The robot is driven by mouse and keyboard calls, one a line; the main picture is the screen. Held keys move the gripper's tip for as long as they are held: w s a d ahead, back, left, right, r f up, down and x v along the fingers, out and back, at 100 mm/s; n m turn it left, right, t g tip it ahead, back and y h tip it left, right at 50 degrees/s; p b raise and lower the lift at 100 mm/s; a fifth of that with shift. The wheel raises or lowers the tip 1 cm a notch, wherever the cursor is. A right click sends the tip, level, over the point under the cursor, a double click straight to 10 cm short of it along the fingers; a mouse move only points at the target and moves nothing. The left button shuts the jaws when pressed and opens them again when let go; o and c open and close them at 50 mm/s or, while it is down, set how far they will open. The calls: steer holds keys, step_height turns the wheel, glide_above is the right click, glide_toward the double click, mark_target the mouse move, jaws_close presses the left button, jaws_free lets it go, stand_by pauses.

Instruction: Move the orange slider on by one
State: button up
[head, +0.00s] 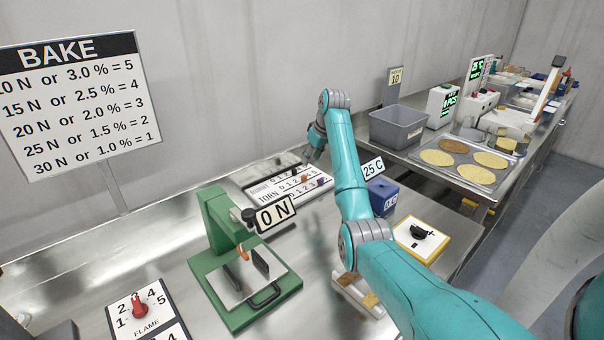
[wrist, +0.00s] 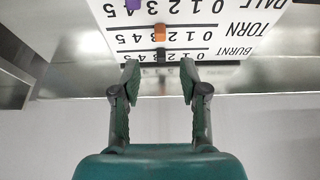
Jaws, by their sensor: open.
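The orange slider (wrist: 160,33) sits near the middle of the TORN row on the white score board (wrist: 235,45), which appears upside down in the wrist view. In the head view the orange slider (head: 304,180) shows small on the board (head: 268,205). I cannot read its exact number. My gripper (wrist: 160,75) is open and empty, with its fingertips near the board's BURNT edge. The orange slider lies beyond the fingertips, in line with the gap. In the head view my gripper (head: 316,150) is above the board's far side, partly hidden.
A dark slider (wrist: 161,55) on the BURNT row lies between the orange slider and my fingertips. A purple slider (wrist: 133,4) is on the PALE row. A green press (head: 228,235) and a blue box (head: 382,195) stand close to the board.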

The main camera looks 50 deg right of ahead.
mark_target(304, 175)
steer(key=x, duration=0.9)
steer(key=shift+w+f, duration=0.2)
steer(key=shift+f, duration=0.1)
jaws_close()
